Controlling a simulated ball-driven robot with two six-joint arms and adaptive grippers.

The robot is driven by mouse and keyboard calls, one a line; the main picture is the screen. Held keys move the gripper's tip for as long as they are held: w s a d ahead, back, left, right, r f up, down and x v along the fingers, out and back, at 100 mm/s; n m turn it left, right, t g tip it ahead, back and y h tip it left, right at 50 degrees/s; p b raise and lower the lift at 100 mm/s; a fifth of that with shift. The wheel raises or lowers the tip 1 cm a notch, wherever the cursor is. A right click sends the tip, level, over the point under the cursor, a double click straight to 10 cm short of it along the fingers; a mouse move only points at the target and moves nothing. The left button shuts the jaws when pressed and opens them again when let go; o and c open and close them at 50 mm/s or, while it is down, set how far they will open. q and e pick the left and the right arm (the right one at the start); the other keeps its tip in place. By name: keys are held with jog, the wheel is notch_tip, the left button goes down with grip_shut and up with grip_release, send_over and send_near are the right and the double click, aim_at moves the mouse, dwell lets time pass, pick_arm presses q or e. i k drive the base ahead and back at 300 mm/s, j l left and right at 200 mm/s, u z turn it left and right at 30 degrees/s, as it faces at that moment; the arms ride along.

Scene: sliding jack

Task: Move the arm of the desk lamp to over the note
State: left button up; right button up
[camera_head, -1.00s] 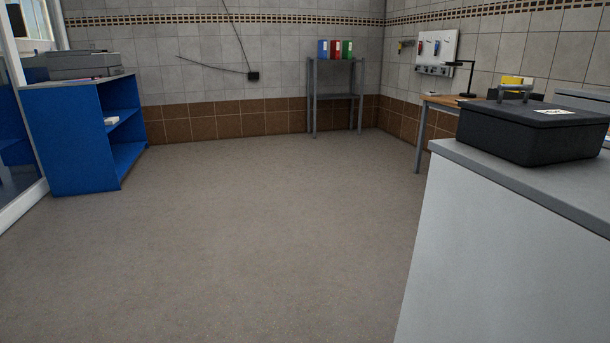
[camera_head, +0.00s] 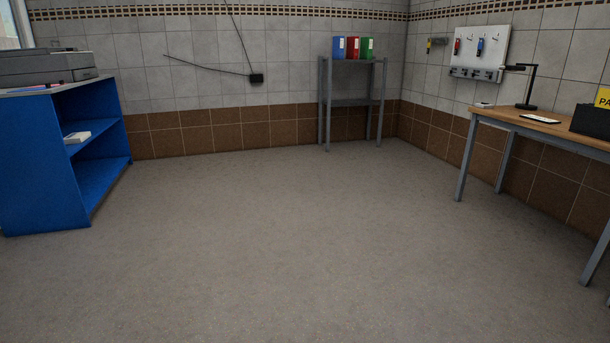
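The desk lamp (camera_head: 530,88) is black and stands on the wooden table (camera_head: 562,129) at the right. Its upright post rises from a base, and its arm reaches from the top of the post to the left, toward the wall panel. A white sheet with a dark edge, perhaps the note (camera_head: 540,119), lies flat on the table in front of the lamp base. The lamp arm does not look to be over it. Neither of my grippers is in view.
Open floor (camera_head: 290,240) lies ahead. A blue shelf unit (camera_head: 40,160) with a printer (camera_head: 45,67) stands at the left. A grey rack (camera_head: 352,103) with binders stands at the back. A black box (camera_head: 592,121) sits on the table's right. A tool panel (camera_head: 479,52) hangs above.

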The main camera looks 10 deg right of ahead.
aim_at(518, 67)
jog(key=i+z, duration=0.35)
jog(key=i, duration=0.3)
jog(key=i+j+z, duration=0.35)
jog(key=i, duration=0.3)
jog(key=l, duration=0.1)
